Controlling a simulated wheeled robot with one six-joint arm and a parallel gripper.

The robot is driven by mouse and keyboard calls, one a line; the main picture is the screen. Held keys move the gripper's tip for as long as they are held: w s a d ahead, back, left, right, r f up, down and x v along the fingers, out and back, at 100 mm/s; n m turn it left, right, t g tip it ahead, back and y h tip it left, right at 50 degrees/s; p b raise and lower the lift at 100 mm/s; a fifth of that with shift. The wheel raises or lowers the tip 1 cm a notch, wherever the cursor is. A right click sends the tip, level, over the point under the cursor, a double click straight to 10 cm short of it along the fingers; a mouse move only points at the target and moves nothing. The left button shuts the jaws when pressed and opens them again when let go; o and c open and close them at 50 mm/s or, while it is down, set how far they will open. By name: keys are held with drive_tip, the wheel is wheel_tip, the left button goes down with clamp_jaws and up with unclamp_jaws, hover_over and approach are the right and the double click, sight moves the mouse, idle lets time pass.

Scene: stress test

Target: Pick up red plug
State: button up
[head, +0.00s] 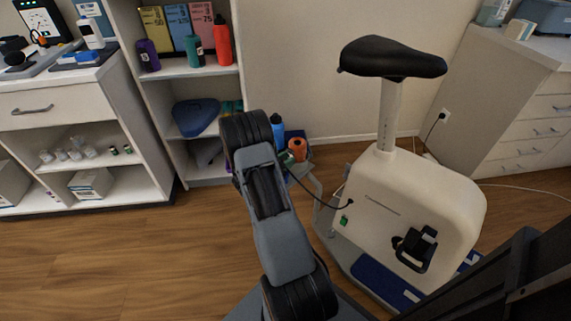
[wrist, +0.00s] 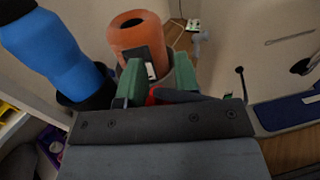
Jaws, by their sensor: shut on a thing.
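My gripper (wrist: 158,80) has green fingertips and shows at the bottom centre of the wrist view. A small patch of red, the red plug (wrist: 158,94), shows low between the fingers, and the gripper is shut on it. Most of the plug is hidden by the fingers and a dark piece beside it. In the head view my gripper (head: 286,159) is largely hidden behind my arm, next to an orange roll, and the plug cannot be made out there.
An orange roll (wrist: 140,35) stands just beyond my fingers, with a blue bottle (wrist: 62,55) on the left. The white exercise bike (head: 415,195) stands on the right, a dark cable running to its side. Shelves (head: 185,70) stand behind on the left. Floor at left is clear.

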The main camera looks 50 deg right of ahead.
drive_tip(key=s+a+r+p, duration=0.3)
drive_tip(key=a+r+p, duration=0.1)
drive_tip(key=a+r, duration=0.7)
drive_tip(key=shift+m+g, duration=0.3)
drive_tip(key=w+d+f+b, duration=0.1)
drive_tip(key=d+b, duration=0.1)
drive_tip(key=d, duration=0.1)
drive_tip(key=w+d+b, duration=0.2)
drive_tip(key=d, duration=0.1)
drive_tip(key=w+d+f+b, duration=0.1)
drive_tip(key=d, duration=0.2)
drive_tip(key=shift+w+f+b, duration=0.3)
drive_tip(key=shift+f+b, duration=0.05)
drive_tip(key=shift+b, duration=0.05)
drive_tip(key=shift+d+r+b, duration=0.15)
drive_tip(key=shift+d+b, duration=3.65)
drive_tip(key=shift+d, duration=2.35)
drive_tip(key=shift+f+b, duration=0.6)
drive_tip(key=shift+f, duration=0.65)
